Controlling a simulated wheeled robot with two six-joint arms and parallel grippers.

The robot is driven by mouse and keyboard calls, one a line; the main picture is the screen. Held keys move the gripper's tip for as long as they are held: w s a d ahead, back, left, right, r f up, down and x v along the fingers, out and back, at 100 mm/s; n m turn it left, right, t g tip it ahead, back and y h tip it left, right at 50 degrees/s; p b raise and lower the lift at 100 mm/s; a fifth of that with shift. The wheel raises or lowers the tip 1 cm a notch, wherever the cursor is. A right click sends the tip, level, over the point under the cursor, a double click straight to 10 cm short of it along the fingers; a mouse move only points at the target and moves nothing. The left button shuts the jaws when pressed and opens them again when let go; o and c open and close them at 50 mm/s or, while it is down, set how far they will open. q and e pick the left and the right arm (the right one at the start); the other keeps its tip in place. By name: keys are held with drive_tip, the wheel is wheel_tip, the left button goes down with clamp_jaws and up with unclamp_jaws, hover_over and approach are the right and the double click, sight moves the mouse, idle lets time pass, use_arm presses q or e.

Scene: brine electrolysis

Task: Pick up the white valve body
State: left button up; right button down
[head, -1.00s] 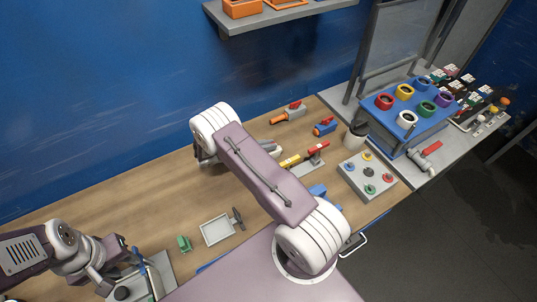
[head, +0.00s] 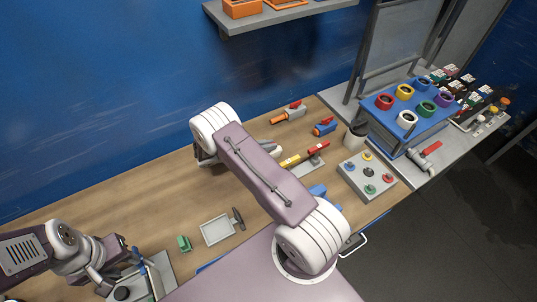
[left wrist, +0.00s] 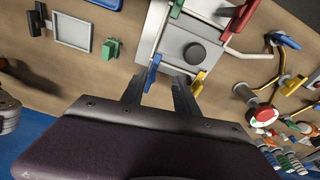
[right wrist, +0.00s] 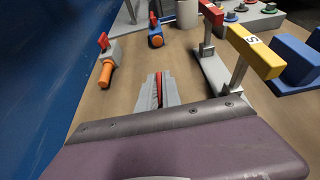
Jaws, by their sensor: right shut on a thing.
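A pale grey valve body (head: 427,158) with a red lever stands at the far right of the head view. Another pale grey valve (head: 290,113), with a red handle and an orange end, lies near the wall; it also shows in the right wrist view (right wrist: 108,58). My right gripper (right wrist: 160,90) is shut on a narrow red thing, mostly hidden between its fingers. I cannot tell whether this belongs to a white valve body. My left gripper (left wrist: 165,84) is open and empty above the grey box (left wrist: 190,50).
A blue valve (head: 325,127) lies near the wall. A button panel (head: 366,178) and a blue stand with coloured rings (head: 405,140) are further right. The wood between tray and arm is clear.

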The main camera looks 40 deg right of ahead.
use_arm(q)
drive_tip(key=shift+f+b, duration=0.5)
use_arm(e)
wheel_tip(320, 180, up, 10)
drive_tip(key=shift+f, duration=0.1)
